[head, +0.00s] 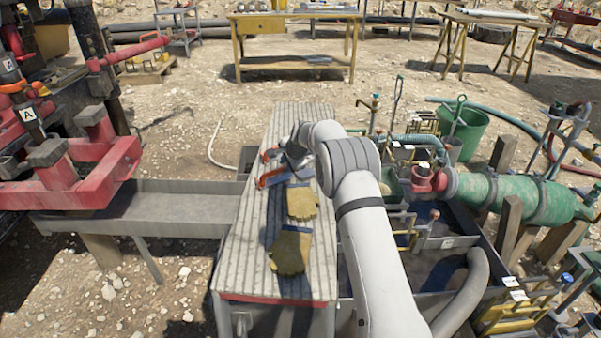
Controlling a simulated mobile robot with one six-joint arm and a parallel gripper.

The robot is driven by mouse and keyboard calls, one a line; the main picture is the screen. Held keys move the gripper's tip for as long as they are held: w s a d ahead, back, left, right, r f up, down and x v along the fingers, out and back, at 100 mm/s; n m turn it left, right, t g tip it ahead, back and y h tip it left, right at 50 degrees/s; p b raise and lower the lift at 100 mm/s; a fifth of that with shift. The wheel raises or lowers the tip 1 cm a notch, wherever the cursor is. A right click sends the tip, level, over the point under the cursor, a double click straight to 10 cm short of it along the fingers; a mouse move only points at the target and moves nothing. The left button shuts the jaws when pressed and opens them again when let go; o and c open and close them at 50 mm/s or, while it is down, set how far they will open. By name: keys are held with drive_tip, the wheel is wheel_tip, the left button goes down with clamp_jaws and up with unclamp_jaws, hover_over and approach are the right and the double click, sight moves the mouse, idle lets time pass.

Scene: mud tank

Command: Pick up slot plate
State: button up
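My arm reaches over the grey ribbed tabletop (258,255). Its end, my gripper (287,158), is low over the far half of the tabletop, beside orange and dark tools. The fingers are small and partly hidden by my own wrist, so I cannot tell if they hold anything. One orange-handled tool (270,155) lies just left of the gripper and another orange and blue tool (272,178) lies just nearer. I cannot pick out the slot plate with certainty; it may be among these tools or hidden by my arm.
Yellow work gloves (291,250) lie on the near part of the tabletop. A metal trough (150,212) and red machinery (75,165) stand left. A green pump (525,198), hoses and a green bucket (463,132) crowd the right. A yellow-legged workbench (295,62) stands behind.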

drive_tip(key=x, duration=0.4)
drive_tip(key=shift+w+d+f, duration=0.15)
drive_tip(key=shift+d, duration=0.2)
clamp_jaws()
idle(1.0)
drive_tip(key=shift+r, duration=0.2)
